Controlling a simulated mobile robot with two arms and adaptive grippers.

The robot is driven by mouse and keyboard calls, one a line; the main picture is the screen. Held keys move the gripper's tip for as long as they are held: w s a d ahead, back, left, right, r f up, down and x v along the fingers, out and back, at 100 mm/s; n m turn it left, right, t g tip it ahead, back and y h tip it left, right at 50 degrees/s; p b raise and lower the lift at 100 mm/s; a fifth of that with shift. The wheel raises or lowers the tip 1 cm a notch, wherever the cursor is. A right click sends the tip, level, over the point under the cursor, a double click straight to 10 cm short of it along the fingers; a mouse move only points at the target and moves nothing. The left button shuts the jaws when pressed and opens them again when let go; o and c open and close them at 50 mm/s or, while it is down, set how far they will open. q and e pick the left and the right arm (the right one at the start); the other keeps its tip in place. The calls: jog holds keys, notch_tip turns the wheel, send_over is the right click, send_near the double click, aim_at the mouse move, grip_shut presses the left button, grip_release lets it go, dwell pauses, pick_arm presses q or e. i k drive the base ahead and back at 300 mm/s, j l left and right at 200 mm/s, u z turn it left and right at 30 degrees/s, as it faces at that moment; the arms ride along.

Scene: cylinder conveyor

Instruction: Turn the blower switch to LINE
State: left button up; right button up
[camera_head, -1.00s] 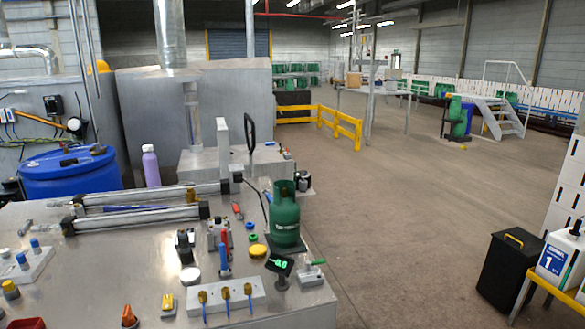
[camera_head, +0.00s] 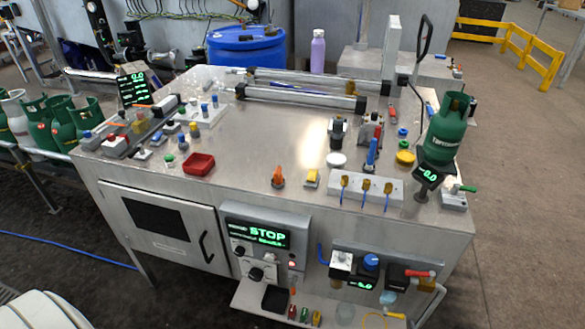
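A metal workbench (camera_head: 260,130) fills the middle of the view. On its front is a control panel with a green-lit display reading STOP (camera_head: 267,236). Below the display are black rotary knobs (camera_head: 256,274). Neither of my grippers is in view.
A green gas cylinder (camera_head: 447,130) stands at the bench's right end, near a small display (camera_head: 428,174). A red tray (camera_head: 199,164) and several buttons are at left. A shelf (camera_head: 260,298) juts out below the panel. Several green cylinders (camera_head: 62,121) stand far left. Floor at right is clear.

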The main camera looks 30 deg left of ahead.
aim_at(239, 251)
jog(key=u, duration=1.1)
